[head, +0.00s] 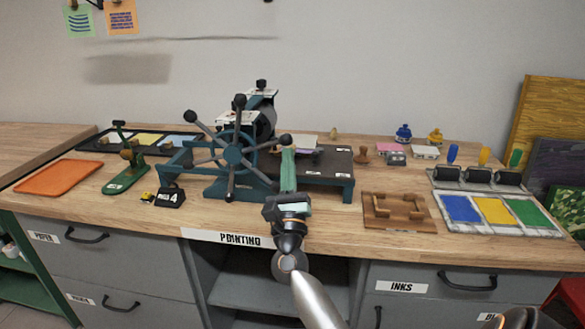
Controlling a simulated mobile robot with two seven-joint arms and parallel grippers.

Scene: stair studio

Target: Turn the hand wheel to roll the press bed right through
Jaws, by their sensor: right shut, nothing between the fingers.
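The hand wheel (232,154) is teal at its hub, with several dark spokes ending in round black knobs. It stands upright on the front of the teal press, left of centre in the head view. The dark press bed (328,162) extends to the right of the wheel. My right gripper (287,152) points up and away in front of the bed, with its fingers shut and empty. Its tips overlap the area just below the wheel's right-hand knob (285,139); whether they touch it I cannot tell. My left gripper is out of view.
An orange tray (58,178), a green stand (127,180) and a black number block (171,196) lie left of the press. A wooden jig (398,212), rollers and an ink tray (493,212) lie to the right. Stamps stand behind.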

